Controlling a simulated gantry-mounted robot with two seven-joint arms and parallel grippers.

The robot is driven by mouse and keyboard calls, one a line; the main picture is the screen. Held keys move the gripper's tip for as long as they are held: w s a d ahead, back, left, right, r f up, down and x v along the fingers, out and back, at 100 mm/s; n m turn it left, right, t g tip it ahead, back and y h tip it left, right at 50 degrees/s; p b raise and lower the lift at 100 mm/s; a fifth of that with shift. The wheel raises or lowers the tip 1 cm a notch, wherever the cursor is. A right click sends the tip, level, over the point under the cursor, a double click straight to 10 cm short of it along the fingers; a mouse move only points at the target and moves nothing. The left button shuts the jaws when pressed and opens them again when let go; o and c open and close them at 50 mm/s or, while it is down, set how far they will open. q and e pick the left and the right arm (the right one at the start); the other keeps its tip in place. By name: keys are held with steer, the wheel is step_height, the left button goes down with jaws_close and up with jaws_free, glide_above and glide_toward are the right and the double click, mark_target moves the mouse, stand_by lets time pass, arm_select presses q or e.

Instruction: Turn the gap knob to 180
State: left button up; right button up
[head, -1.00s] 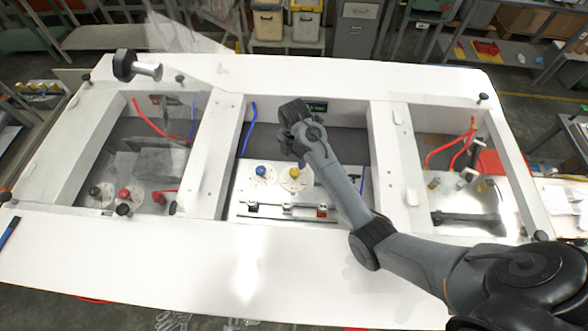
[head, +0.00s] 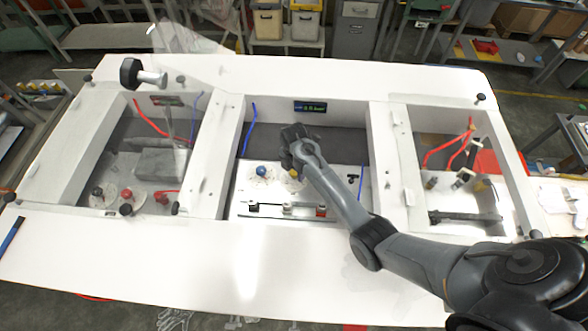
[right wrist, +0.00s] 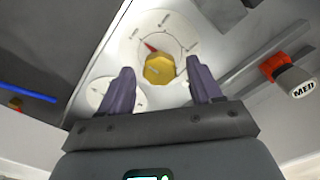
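A yellow knob (right wrist: 158,69) with a red pointer sits on a round white dial (right wrist: 140,40) in the right wrist view. The dial has printed marks, but the numbers are too small to read surely. In the head view the yellow knob (head: 293,174) is partly hidden by my right gripper (head: 290,143). My right gripper (right wrist: 160,68) is open, with one purple finger on each side of the knob in the picture. The fingers appear apart from the knob. A small display with green text (head: 310,107) is on the back wall; its value is unclear. My left gripper is not in view.
A blue knob (head: 262,169) is left of the yellow one on the same panel. A slider with a red block marked MED (right wrist: 290,75) lies to the right. White dividers (head: 216,155) bound the middle bay. Left and right bays hold other equipment.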

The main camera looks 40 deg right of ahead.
steer(key=c, duration=1)
steer(key=shift+o, duration=0.2)
steer(key=shift+m, duration=0.3)
